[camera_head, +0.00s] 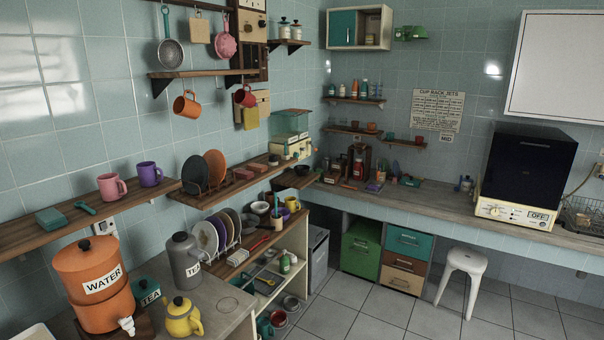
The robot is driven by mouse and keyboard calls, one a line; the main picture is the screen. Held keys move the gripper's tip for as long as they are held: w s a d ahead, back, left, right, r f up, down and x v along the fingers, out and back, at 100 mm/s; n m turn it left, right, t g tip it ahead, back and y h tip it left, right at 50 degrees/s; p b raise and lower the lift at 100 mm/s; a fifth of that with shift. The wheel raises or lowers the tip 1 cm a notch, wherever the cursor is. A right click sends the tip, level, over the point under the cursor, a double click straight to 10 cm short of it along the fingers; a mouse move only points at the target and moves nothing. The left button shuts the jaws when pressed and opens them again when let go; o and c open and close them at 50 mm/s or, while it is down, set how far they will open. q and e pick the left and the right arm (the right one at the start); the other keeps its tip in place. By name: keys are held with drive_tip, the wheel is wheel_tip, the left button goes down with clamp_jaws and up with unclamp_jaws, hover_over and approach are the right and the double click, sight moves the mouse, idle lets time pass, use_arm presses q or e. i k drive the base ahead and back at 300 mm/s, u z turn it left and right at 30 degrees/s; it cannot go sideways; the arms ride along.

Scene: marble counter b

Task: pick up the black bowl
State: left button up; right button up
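I cannot pick out a black bowl with certainty. A small dark rounded shape (302,170) sits at the back corner where the left shelf meets the back counter; it is too small to tell if it is a bowl. A pale bowl (260,208) stands on the left counter beyond the dish rack, with a greyish dish (250,220) close by. More dishes sit on the lower shelves under that counter, partly in shadow. Neither of my grippers shows in the head view.
An orange water dispenser (95,285), a grey urn (186,262) and a yellow teapot (183,318) crowd the near left counter. A plate rack (222,235) stands beyond them. A white stool (464,270) stands before the back counter. The tiled floor (345,300) is clear at the middle.

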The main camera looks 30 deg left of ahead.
sight(302, 171)
drive_tip(key=u, duration=0.15)
drive_tip(key=i, duration=2.6)
drive_tip(key=u, duration=1.15)
drive_tip(key=i, duration=1.8)
drive_tip(key=u, duration=0.8)
